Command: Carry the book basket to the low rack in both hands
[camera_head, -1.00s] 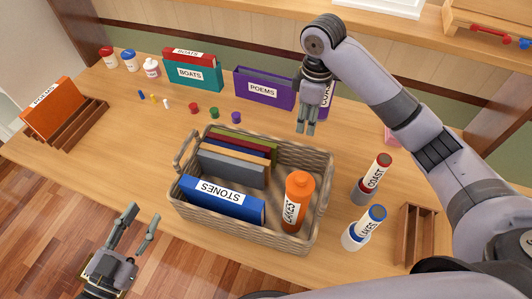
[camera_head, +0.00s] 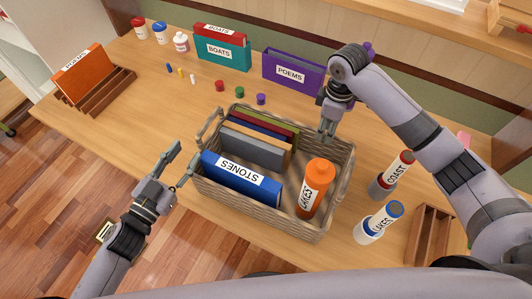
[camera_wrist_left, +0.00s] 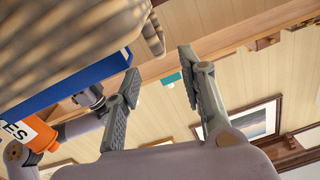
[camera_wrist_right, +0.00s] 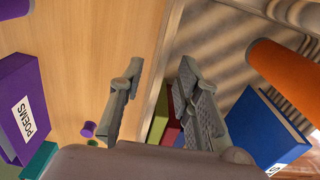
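The woven grey-brown basket (camera_head: 338,200) stands on the table. It holds several books, including the blue STONES book (camera_head: 240,180), and an orange bottle (camera_head: 317,187). A loop handle (camera_head: 208,124) shows at its left end. My left gripper (camera_head: 180,164) is open just outside the basket's near left corner; its wrist view shows the basket (camera_wrist_left: 60,40) and handle (camera_wrist_left: 153,36) beyond the spread fingers. My right gripper (camera_head: 327,132) is open at the far right rim; in its wrist view the basket edge lies between the fingers (camera_wrist_right: 160,95). I cannot identify the low rack.
Right of the basket stand the COAST (camera_head: 391,176) and LAKES (camera_head: 378,223) tubes and a wooden slotted holder (camera_head: 430,236). Behind are small coloured caps, a purple POEMS box (camera_head: 292,74) and a teal BOATS box (camera_head: 222,50). An orange POEMS binder (camera_head: 84,75) sits in a wooden stand at left.

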